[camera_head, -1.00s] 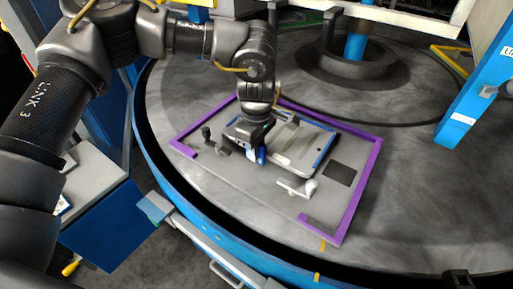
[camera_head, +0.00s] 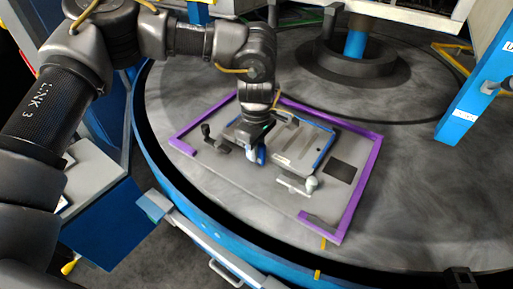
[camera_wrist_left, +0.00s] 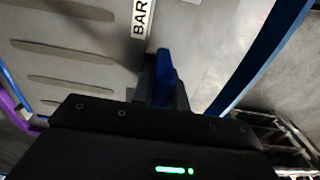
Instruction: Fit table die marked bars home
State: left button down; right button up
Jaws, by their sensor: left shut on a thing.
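The bars die (camera_head: 310,137) is a flat grey plate with slots and a blue edge, lying within the purple frame on the round table. In the left wrist view its label (camera_wrist_left: 142,18) reads "BAR", cut off at the top. My left gripper (camera_head: 258,155) is over the die's near-left part, shut on a blue grip piece of it. This blue piece (camera_wrist_left: 163,78) also shows between the fingers in the left wrist view. The gripper hides part of the die, and I cannot tell whether the die lies fully flat. My right gripper is not recognisable in view.
The purple frame (camera_head: 362,185) has a gap along its near side. A dark clamp (camera_head: 209,135) stands left of the die and a light-knobbed clamp (camera_head: 311,183) at its near right. A dark square (camera_head: 342,171) lies right of it. A blue post (camera_head: 470,95) stands at right.

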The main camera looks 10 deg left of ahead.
pick_arm(q)
jog(key=shift+f+b, duration=0.6)
jog(key=shift+f, duration=0.35)
jog(key=c, duration=1.3)
grip_release()
jog(key=shift+s+f, duration=0.1)
jog(key=shift+r, duration=0.35)
notch_tip(320, 180, up, 10)
jog(key=shift+r+b, duration=0.15)
jog(key=shift+b, duration=0.7)
